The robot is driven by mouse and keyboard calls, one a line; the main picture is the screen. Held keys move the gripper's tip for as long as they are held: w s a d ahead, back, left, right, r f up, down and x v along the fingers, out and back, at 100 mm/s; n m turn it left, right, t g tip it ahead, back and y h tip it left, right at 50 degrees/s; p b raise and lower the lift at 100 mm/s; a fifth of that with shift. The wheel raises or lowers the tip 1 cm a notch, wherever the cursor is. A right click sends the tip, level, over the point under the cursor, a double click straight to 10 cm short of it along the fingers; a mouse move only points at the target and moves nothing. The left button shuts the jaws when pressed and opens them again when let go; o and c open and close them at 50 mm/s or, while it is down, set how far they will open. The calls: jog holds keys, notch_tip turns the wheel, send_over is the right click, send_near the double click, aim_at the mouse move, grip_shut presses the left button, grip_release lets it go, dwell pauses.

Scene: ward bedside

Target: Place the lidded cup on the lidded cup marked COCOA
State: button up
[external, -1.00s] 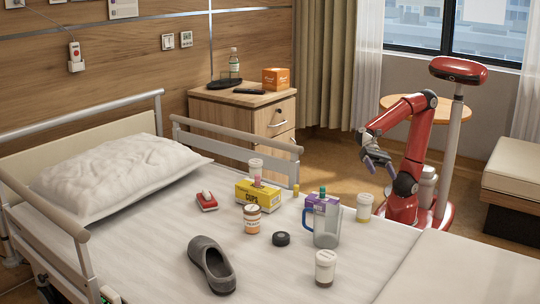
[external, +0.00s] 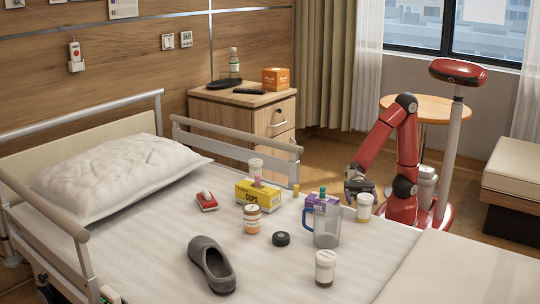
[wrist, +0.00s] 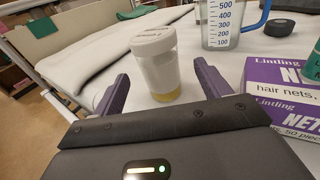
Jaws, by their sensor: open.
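A white lidded cup with a yellow lower part (external: 364,212) stands upright on the near right side of the bed. In the wrist view this cup (wrist: 158,68) is just ahead of my gripper (wrist: 161,80), whose open purple fingers point to either side of it. In the external view my gripper (external: 361,190) is low beside the cup. Another white lidded cup with a brown lower part (external: 325,268) stands at the front of the bed. A third with a pinkish lower part (external: 256,168) is by the yellow box. No COCOA marking is readable.
A measuring jug (external: 326,230) with a blue handle and a purple hair-net box (wrist: 275,82) are right of the cup in the wrist view. A black round piece (external: 281,239), labelled jar (external: 252,219), yellow box (external: 258,193) and grey shoe (external: 212,264) lie farther left.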

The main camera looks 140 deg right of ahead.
aim_at(364, 205)
jog(key=x, duration=0.5)
jog(key=shift+a+r+b, duration=0.1)
jog(key=shift+b, duration=0.25)
jog(key=c, duration=1.3)
jog(key=shift+r, duration=0.15)
